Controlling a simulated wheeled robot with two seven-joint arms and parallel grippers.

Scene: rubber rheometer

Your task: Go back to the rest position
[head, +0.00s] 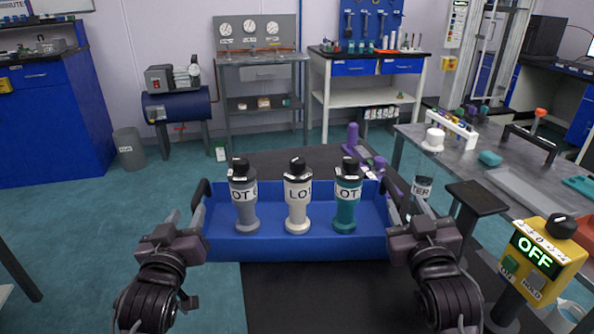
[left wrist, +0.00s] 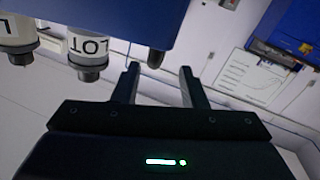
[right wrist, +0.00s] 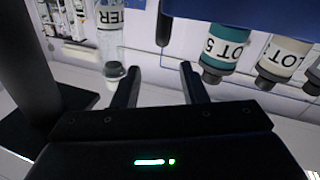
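A blue tray (head: 290,247) holds three LOT bottles in a row: a grey one (head: 243,198), a white one (head: 297,200) and a teal one (head: 346,200), all upright with black caps. My left gripper (head: 186,218) is open beside the tray's left handle (head: 199,202). In the left wrist view, the handle's dark end (left wrist: 157,58) shows just beyond the open fingers (left wrist: 160,78). My right gripper (head: 410,214) is open beside the right handle (head: 393,208). In the right wrist view, that handle (right wrist: 163,25) lies beyond the empty fingers (right wrist: 160,78).
A grey bench (head: 460,170) stands at the right with a tube rack and tools. A clear bottle (head: 423,187) and a black stand (head: 477,195) are close to my right gripper. A yellow box reading OFF (head: 542,258) is at front right. Open floor lies left.

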